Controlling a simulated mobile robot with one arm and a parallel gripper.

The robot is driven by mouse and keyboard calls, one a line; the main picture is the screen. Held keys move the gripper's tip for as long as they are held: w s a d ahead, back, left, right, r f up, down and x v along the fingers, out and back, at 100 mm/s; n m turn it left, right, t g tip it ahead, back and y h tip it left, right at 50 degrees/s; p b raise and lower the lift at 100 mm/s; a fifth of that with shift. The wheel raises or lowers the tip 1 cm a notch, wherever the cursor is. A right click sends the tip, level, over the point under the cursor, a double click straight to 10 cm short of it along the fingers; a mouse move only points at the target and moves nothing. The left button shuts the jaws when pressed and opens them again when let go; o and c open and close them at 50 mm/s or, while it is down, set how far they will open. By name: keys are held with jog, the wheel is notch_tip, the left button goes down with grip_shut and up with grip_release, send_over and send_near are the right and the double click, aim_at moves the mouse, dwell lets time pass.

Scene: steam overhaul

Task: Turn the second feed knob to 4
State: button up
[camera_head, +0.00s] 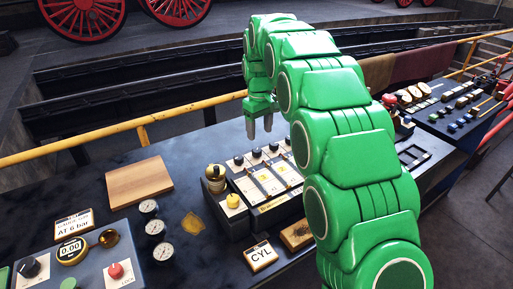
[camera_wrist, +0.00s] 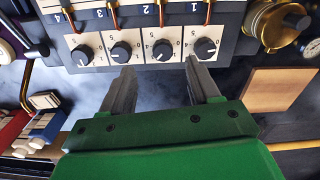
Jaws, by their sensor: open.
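A feed panel carries a row of black round knobs on white dial plates, numbered from 1 at the right to 4 at the left in the wrist view. The second feed knob (camera_wrist: 162,49) also shows in the head view (camera_head: 256,152). Its exact setting is too small to read. My gripper (camera_head: 259,126) is open and empty, above the knob row in the head view. In the wrist view my gripper (camera_wrist: 160,72) has its fingertips on either side of the second knob's column, apart from the knob. The first feed knob (camera_wrist: 204,48) is close to one fingertip.
A yellow rail (camera_head: 110,135) runs behind.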

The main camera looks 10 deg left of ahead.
aim_at(256, 150)
jog(key=shift+w+a+f, duration=0.25)
jog(key=shift+a+f, duration=0.15)
jog(key=shift+a, duration=0.2)
jog(key=shift+f, duration=3.75)
jog(key=shift+c, duration=0.3)
jog(key=c, duration=1)
